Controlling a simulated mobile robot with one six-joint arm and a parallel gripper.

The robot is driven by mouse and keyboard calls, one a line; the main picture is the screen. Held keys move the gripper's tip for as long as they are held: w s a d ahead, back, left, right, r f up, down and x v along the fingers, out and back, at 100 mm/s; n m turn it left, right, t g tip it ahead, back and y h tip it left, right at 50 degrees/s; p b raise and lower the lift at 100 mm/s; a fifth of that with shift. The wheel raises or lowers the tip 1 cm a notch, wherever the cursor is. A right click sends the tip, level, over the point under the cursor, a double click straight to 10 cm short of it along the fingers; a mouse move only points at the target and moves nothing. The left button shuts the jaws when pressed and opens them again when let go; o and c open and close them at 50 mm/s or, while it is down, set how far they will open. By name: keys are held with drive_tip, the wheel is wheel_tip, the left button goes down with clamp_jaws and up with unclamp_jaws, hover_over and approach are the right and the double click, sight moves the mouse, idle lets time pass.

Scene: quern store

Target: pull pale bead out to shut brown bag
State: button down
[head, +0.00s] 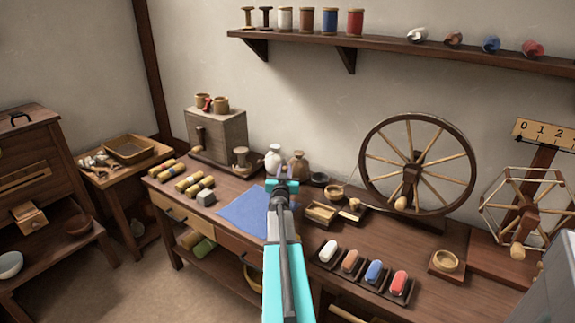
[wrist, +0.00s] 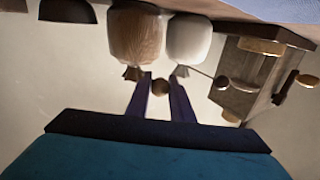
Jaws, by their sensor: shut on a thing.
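The brown bag (wrist: 137,38) hangs upside down in the wrist view, with its gathered neck towards my gripper. In the head view the brown bag (head: 298,166) stands at the back of the bench. My gripper (wrist: 160,92) is shut on a small round bead (wrist: 160,87), which looks brown rather than pale here. The bead is just off the bag's neck; any cord between them is too small to make out. In the head view my gripper (head: 282,186) is in front of the bags and hides the bead.
A white bag (head: 273,159) stands close to the left of the brown bag; it also shows in the wrist view (wrist: 188,40). A wooden box (head: 217,137) with cups stands further left. A blue cloth (head: 240,212) lies in front. A spinning wheel (head: 417,165) stands to the right.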

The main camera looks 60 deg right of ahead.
drive_tip(key=shift+a, duration=0.55)
drive_tip(key=c, duration=1.5)
unclamp_jaws()
drive_tip(key=shift+c, duration=0.2)
drive_tip(key=v, duration=0.7)
drive_tip(key=shift+a, duration=0.25)
drive_tip(key=shift+s+r, duration=0.1)
drive_tip(key=shift+r, duration=0.05)
